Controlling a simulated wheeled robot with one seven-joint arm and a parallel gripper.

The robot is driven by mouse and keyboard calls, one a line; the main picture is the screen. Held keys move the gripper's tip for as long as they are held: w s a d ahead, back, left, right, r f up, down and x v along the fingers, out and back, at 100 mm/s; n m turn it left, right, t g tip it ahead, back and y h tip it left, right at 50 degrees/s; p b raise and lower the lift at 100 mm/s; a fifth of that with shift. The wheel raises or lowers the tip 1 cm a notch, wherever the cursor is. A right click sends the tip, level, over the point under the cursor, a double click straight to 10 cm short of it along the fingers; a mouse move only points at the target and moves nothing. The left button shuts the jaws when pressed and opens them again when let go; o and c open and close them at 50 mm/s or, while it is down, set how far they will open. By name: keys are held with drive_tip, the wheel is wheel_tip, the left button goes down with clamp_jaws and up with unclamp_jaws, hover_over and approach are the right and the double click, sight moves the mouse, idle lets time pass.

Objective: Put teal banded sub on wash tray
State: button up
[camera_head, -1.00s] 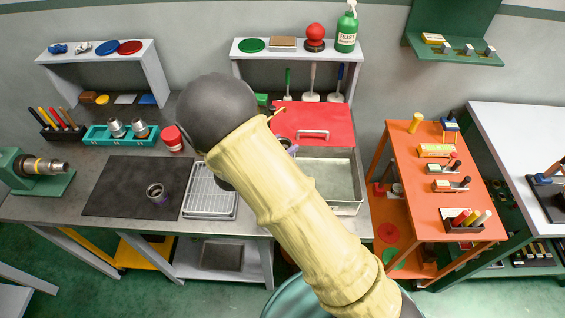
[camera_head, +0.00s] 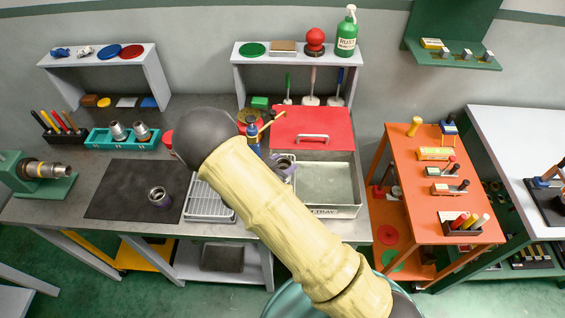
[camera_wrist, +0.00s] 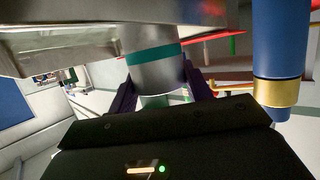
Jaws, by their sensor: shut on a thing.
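The teal banded sub (camera_wrist: 155,72) is a silver cylinder with a teal ring, seen close up in the wrist view. My gripper (camera_wrist: 160,92) is shut on it, with a dark finger on each side. In the head view my arm hides most of my gripper; a purple and grey bit (camera_head: 284,166) shows past the arm, by the tray's upper left corner. The wash tray (camera_head: 325,211) is a metal basin with a label ending in "TRAY" on its front. Its visible floor is empty. I cannot tell whether the sub touches the tray.
A blue post with a brass band (camera_head: 253,138) stands close to my gripper, and it is near on the right in the wrist view (camera_wrist: 280,55). A red board with a handle (camera_head: 312,125) lies behind the tray. A white rack (camera_head: 207,205) is left. A purple-banded sub (camera_head: 159,197) stands on the dark mat.

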drive_tip(key=shift+w, duration=0.1)
drive_tip(key=shift+f, duration=0.15)
drive_tip(key=o, duration=1.2)
drive_tip(key=shift+a, duration=0.1)
drive_tip(key=shift+c, duration=0.2)
drive_tip(key=shift+r, duration=0.25)
drive_tip(key=shift+s, duration=0.35)
drive_tip(key=b+v, duration=0.2)
drive_tip(key=v, duration=0.9)
drive_tip(key=shift+s+a+b, duration=0.2)
drive_tip(key=shift+b, duration=0.15)
